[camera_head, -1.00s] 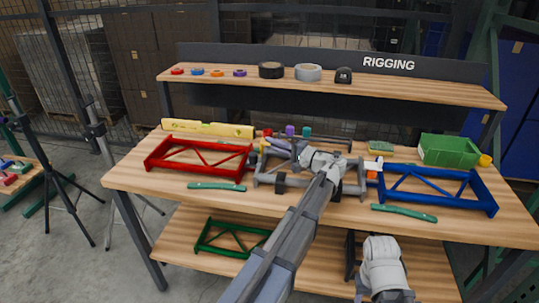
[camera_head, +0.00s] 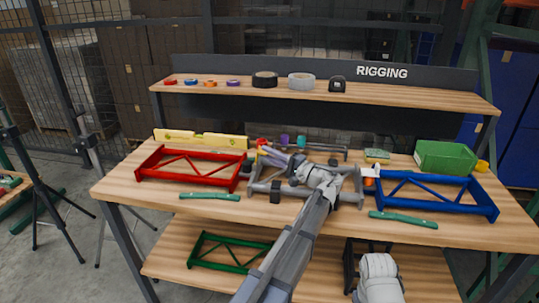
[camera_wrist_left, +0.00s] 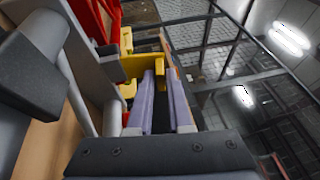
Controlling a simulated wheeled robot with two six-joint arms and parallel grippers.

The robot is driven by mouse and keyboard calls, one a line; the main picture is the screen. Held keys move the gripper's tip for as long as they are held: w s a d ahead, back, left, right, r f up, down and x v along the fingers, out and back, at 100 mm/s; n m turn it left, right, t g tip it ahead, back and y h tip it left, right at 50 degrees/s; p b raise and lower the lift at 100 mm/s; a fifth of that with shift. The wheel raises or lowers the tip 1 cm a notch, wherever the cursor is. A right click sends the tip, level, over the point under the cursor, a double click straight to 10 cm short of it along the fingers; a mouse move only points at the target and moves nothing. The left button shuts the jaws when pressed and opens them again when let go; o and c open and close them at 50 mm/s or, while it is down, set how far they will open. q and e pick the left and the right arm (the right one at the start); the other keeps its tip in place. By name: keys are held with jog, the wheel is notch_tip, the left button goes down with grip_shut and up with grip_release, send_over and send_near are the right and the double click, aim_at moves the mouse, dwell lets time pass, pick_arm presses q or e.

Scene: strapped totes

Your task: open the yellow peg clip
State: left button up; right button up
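The yellow peg clip (camera_wrist_left: 142,66) shows in the left wrist view as a blocky yellow piece just ahead of my left fingertips. It is partly hidden by the fingers. In the head view a small patch of yellow (camera_head: 254,154) shows by the left end of the grey frame, but the clip's shape is too small to read. My left gripper (camera_wrist_left: 161,72) has two purple-grey fingers with a narrow, empty dark gap between them. Its tips are at or very near the clip; I cannot tell whether they touch. It also shows in the head view (camera_head: 267,153).
A grey frame (camera_head: 290,187) lies under my left wrist, between a red frame (camera_head: 190,181) and a blue frame (camera_head: 440,204). A yellow level (camera_head: 200,139) and several coloured small items lie behind.

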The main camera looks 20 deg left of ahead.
pick_arm(q)
jog(key=o, duration=0.3)
jog(key=shift+o, duration=0.2)
jog(key=b+v, duration=0.1)
jog(key=v, duration=0.7)
jog(key=shift+a, duration=0.1)
